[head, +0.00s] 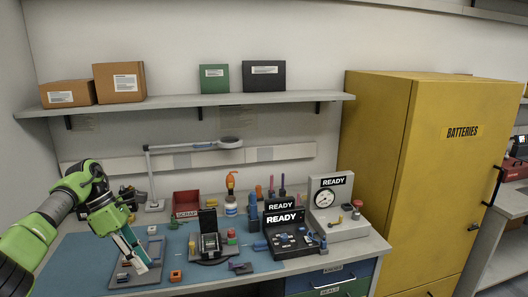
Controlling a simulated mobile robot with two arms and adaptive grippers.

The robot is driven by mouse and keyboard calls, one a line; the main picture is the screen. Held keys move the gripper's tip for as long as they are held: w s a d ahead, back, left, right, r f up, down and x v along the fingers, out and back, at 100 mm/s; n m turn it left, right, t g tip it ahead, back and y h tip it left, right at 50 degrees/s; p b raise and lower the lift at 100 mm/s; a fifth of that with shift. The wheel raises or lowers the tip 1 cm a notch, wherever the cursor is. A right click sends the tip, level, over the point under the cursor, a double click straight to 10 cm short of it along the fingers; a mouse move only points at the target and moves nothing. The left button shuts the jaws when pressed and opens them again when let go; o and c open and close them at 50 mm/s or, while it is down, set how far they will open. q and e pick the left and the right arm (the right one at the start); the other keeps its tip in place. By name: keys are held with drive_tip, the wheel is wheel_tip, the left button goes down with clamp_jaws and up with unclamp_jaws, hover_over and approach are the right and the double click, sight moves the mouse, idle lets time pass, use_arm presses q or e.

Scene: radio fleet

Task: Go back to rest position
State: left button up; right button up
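My green and black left arm comes in from the left edge. My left gripper (141,262) points down over a grey plate (121,279) at the left of the workbench. A pale, narrow shape shows at its fingertips, and I cannot tell whether this is the fingers or something held. Whether the fingers are open or shut does not show clearly. My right gripper is not in view.
The blue mat (70,270) holds a dark open device (210,245) and small orange blocks. A red bin (186,203), a lamp (230,143), stations marked READY (284,217) and a gauge (322,197) stand behind. A yellow cabinet (440,180) is at right.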

use_arm(q)
drive_tip(key=w+d+f+n+t+h, duration=0.35)
drive_tip(key=d+f+n+h, duration=0.4)
drive_tip(key=d+f, duration=0.9)
drive_tip(key=s+d+f+n+t+y, duration=0.1)
drive_tip(key=s+f+n+t+y, duration=0.25)
drive_tip(key=f+n+t, duration=0.9)
drive_tip(key=s+a+f+n+g+y, duration=0.3)
drive_tip(key=s+a+f+n, duration=0.1)
drive_tip(key=s+f+n, duration=0.8)
drive_tip(key=s+a+f+n+g+y, duration=0.4)
drive_tip(key=s+f+n, duration=0.3)
drive_tip(key=s+f, duration=0.45)
drive_tip(key=s+f+n+g+y, duration=0.1)
drive_tip(key=s+f+n+g, duration=0.2)
drive_tip(key=s, duration=1.3)
drive_tip(key=s+a+f+n+g, duration=0.1)
drive_tip(key=s+f+n+g, duration=0.3)
drive_tip(key=s, duration=1.1)
wheel_tip(320, 180, down, 4)
drive_tip(key=shift+s+f+n+y, duration=0.2)
drive_tip(key=shift+s+n+y, duration=0.2)
drive_tip(key=shift+n, duration=0.7)
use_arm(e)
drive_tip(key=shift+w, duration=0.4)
